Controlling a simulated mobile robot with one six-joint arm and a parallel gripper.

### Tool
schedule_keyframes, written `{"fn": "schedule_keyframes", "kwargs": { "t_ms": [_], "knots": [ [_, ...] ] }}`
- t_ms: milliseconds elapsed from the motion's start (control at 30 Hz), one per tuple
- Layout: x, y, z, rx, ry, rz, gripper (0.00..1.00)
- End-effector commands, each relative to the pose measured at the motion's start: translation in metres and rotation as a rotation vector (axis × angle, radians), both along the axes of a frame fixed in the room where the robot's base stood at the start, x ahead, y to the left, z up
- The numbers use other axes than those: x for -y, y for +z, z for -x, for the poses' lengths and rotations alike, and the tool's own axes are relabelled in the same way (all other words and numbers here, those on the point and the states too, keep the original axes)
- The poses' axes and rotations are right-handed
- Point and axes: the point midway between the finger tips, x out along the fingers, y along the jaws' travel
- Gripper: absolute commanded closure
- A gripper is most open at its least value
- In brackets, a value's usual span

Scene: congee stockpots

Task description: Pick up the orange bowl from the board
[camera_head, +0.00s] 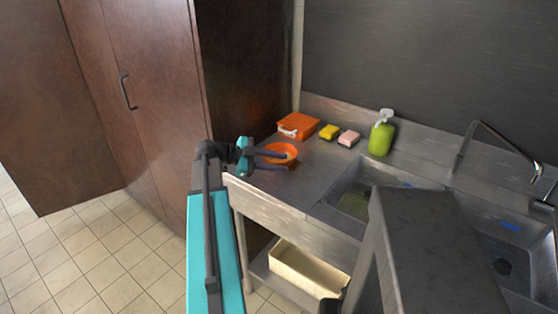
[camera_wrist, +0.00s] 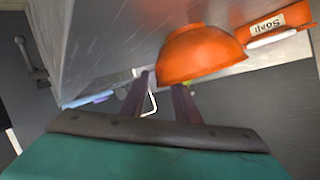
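The orange bowl (camera_head: 288,148) stands upright near the left end of the grey counter. I cannot make out a separate board under it. My gripper (camera_head: 287,161) reaches in from the left, its two dark fingers apart and overlapping the bowl in the head view. In the wrist view, the orange bowl (camera_wrist: 205,55) appears large above the fingers, and my gripper (camera_wrist: 163,80) is open with a gap between its fingertips. The right finger's tip is close to the bowl's rim. Whether it touches the bowl is unclear, and the bowl does not look gripped.
A yellow sponge (camera_head: 329,132), pink sponge (camera_head: 349,138) and green soap bottle (camera_head: 381,138) stand along the back. Sinks (camera_head: 350,197) lie right. A brown cabinet (camera_head: 150,90) is left.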

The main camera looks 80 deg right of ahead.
Motion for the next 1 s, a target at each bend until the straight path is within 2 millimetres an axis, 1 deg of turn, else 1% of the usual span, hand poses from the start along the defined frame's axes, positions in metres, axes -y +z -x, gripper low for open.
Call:
{"fn": "schedule_keyframes", "kwargs": {
  "t_ms": [433,600,1000],
  "knots": [
    [-0.0001,0.0001,-0.0003,0.000,0.000,0.000,0.72],
    [-0.0001,0.0001,-0.0003,0.000,0.000,0.000,1.00],
    [-0.0001,0.0006,-0.0002,0.000,0.000,0.001,1.00]
  ]
}}
